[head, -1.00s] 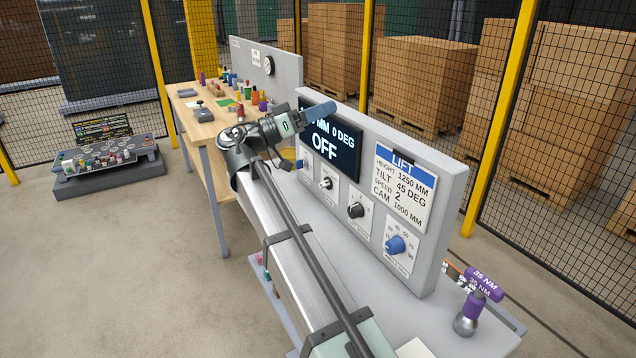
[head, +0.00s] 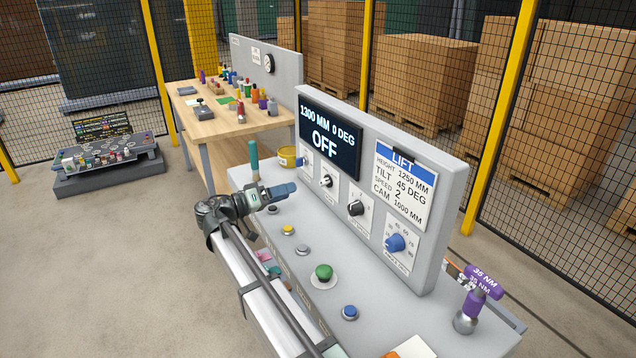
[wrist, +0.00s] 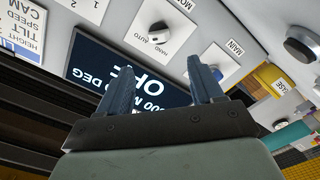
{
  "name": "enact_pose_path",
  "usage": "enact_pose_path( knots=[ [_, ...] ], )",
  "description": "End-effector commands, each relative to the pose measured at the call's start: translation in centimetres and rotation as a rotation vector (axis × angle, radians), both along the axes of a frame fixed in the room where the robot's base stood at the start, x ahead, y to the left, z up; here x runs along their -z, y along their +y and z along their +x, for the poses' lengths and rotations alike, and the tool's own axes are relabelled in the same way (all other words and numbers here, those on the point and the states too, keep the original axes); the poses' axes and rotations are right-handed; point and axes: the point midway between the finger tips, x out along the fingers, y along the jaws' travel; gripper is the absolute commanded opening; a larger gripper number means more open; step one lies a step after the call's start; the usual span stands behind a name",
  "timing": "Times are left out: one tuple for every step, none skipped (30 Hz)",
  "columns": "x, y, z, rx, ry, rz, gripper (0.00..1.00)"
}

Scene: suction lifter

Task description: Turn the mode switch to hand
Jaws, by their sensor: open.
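The mode switch (wrist: 158,34) is a small dark knob on a white plate, marked HAND and AUTO, seen upside down in the wrist view beyond the fingertips. I cannot clearly tell which mark it points to. In the head view the mode switch (head: 326,181) sits on the upright panel (head: 452,200) just below the display (head: 329,139), which reads 1300 MM 0 DEG OFF. My gripper (head: 290,189) has blue fingers and is in front of the panel, left of the switch and apart from it. In the wrist view my gripper (wrist: 163,82) is open, with nothing held between its fingers.
The main knob (wrist: 204,70) is partly behind one finger. The speed knob (head: 356,208) and blue tilt knob (head: 396,243) sit farther right. A green button (head: 323,272), a teal upright handle (head: 254,160) and a purple-topped tool (head: 472,306) stand on the console.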

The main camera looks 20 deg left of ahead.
Motion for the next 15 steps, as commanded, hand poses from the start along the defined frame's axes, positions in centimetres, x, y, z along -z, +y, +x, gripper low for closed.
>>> enact_pose_path(
  knots=[
    [0.0,-0.8,0.7,0.001,0.000,0.000,0.66],
    [0.0,-1.1,1.0,0.001,-0.001,0.001,0.66],
    [0.0,-1.6,1.5,0.002,-0.001,0.000,0.66],
    [0.0,-2.0,1.9,0.003,-0.001,0.001,0.66],
    [0.0,-2.4,2.3,0.002,-0.001,0.000,0.66],
    [0.0,-2.9,2.8,0.001,-0.001,0.001,0.66],
    [0.0,-3.3,3.2,0.001,-0.001,0.001,0.66],
    [0.0,-3.6,3.5,0.002,-0.001,0.000,0.66],
    [0.0,-4.2,4.1,0.002,-0.001,0.000,0.66],
    [0.0,-4.5,4.4,0.001,-0.001,0.001,0.66],
    [0.0,-4.8,4.8,0.001,-0.001,0.001,0.66],
    [0.0,-5.3,5.2,0.001,-0.001,0.001,0.66],
    [0.0,-5.6,5.5,0.002,-0.002,0.001,0.66],
    [0.0,-5.9,5.8,0.001,-0.001,0.001,0.66],
    [0.0,-6.3,6.2,0.001,-0.002,0.001,0.66]
  ],
)
